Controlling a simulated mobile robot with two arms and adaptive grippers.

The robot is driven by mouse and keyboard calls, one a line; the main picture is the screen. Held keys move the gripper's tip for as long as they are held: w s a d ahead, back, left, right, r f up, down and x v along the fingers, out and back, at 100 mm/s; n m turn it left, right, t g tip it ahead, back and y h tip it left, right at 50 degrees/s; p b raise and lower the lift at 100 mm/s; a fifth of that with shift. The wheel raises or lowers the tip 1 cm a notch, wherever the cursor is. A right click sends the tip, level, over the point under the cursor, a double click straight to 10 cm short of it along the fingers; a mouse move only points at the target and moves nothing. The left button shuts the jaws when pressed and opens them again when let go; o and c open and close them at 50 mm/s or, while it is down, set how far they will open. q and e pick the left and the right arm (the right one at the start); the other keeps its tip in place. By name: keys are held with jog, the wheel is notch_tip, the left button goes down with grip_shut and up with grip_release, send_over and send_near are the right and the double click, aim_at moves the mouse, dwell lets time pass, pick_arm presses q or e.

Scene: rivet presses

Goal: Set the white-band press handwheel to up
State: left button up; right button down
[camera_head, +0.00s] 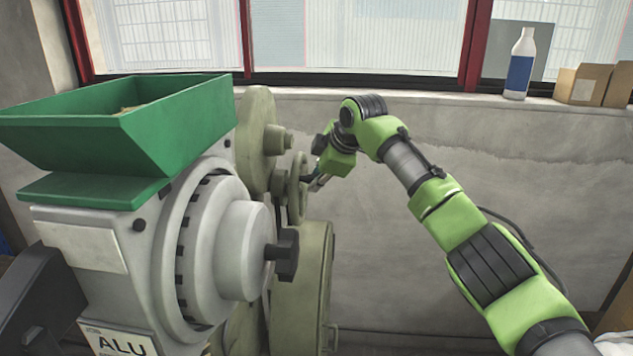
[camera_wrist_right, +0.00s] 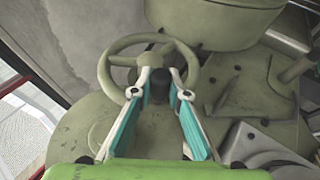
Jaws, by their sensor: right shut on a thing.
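The press (camera_head: 85,225) is a grey machine with a green hopper and an "ALU" label, at the left of the head view. Its small grey-green handwheel (camera_head: 296,190) is on the far right side, seen nearly edge-on; in the wrist view the wheel rim (camera_wrist_right: 104,72) and spokes show. My right gripper (camera_head: 317,182) reaches the wheel from the right. In the wrist view its two fingers (camera_wrist_right: 160,84) are shut on the dark handle (camera_wrist_right: 155,92) of the handwheel. I cannot make out a clear white band. My left gripper is not in view.
A black star knob (camera_head: 284,255) sticks out of the press front. Large green-grey wheels (camera_head: 302,290) stand beside the handwheel. A white bottle with a blue label (camera_head: 519,68) and cardboard boxes (camera_head: 590,84) are on the window ledge. The wall behind my right arm is bare.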

jog(key=shift+d, duration=0.1)
dwell(0.4)
jog(key=c, duration=1.9)
grip_release()
jog(key=shift+w, duration=0.15)
jog(key=v, duration=1.2)
